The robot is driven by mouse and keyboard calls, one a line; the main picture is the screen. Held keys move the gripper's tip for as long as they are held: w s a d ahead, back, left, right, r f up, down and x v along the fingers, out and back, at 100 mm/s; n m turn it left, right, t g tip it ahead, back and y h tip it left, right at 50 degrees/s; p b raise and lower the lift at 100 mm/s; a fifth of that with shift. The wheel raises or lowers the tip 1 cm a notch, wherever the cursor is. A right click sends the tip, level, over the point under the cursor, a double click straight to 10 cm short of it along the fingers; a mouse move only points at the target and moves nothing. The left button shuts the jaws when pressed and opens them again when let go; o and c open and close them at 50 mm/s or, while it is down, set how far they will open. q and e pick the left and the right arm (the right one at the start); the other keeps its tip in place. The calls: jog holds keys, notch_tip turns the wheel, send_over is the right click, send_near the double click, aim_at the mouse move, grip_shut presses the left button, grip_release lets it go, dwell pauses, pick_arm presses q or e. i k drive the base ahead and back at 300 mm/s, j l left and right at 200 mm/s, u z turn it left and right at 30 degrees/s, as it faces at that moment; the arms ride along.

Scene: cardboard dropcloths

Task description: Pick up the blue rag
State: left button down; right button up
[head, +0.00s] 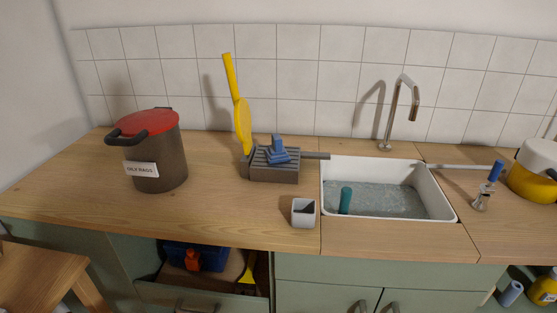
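A small blue thing (278,151), which looks like the blue rag, lies in a heap on top of a dark grey slatted rack (274,174) in the middle of the wooden counter. It has an upright part and a wider base. The rack stands just left of the sink. Neither of my grippers is in the head view.
A brown bin (160,170) with a red lid, labelled "OILY RAGS", stands at the left. The sink (440,205) holds water. Below, a drawer (205,295) stands open.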

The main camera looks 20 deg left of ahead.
aim_at(276, 152)
jog(key=i, duration=0.25)
jog(key=i+j+u, duration=0.1)
jog(key=u, duration=0.75)
jog(key=i, duration=0.1)
